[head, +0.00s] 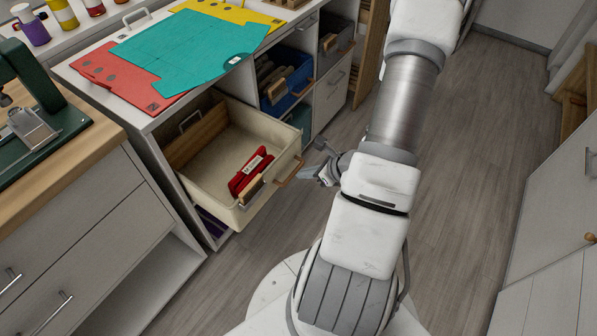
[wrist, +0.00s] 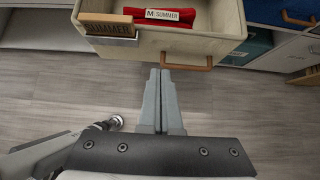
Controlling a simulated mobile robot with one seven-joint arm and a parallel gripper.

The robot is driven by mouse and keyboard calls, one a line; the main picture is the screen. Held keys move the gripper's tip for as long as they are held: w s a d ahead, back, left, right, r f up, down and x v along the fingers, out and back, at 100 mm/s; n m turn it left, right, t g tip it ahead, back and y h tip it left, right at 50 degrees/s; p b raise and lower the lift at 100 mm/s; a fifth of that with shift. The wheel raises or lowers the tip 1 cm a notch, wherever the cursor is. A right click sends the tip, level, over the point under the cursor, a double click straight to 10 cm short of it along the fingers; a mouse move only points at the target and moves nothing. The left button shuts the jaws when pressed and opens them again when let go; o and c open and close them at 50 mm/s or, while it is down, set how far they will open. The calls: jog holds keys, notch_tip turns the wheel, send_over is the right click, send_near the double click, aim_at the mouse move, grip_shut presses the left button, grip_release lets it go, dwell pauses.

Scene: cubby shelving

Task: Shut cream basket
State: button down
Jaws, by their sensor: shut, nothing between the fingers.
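The cream basket (head: 235,190) is pulled out of its cubby in the shelving in the head view. Its front faces right, with a wooden handle (head: 289,172) and a wooden label tag on it. A red item with a white label (head: 250,172) lies inside. In the wrist view the basket front (wrist: 200,45) is at the top, with its handle (wrist: 187,62) and a tag reading "SUMMER" (wrist: 108,26). My gripper (wrist: 160,72) is shut and empty, its fingertips just below the handle in the picture. I cannot tell whether they touch it. It also shows in the head view (head: 312,160).
A blue basket (head: 287,85) and a grey basket (head: 336,40) sit in neighbouring cubbies. Teal, red and yellow sheets (head: 190,50) lie on the shelving top. A wood-topped cabinet (head: 60,180) stands at left. The floor (head: 460,150) to the right is clear.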

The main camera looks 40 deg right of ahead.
aim_at(270, 170)
jog(key=shift+w+a+f+b, duration=0.5)
jog(key=shift+w+f, duration=0.4)
jog(key=shift+w, duration=0.6)
jog(key=shift+w+a+f+b, duration=0.25)
jog(key=shift+w+a+f, duration=0.5)
jog(key=shift+w, duration=0.75)
jog(key=shift+w+a+f+b, duration=0.4)
jog(key=shift+w+f, duration=0.65)
jog(key=shift+w, duration=0.45)
jog(key=w+a+b, duration=0.2)
jog(key=w+a, duration=0.1)
jog(key=w, duration=0.7)
jog(key=w+a+b, duration=0.2)
jog(key=w+a, duration=0.2)
jog(key=w, duration=0.5)
jog(key=shift+w, duration=0.35)
jog(key=shift+a, duration=0.1)
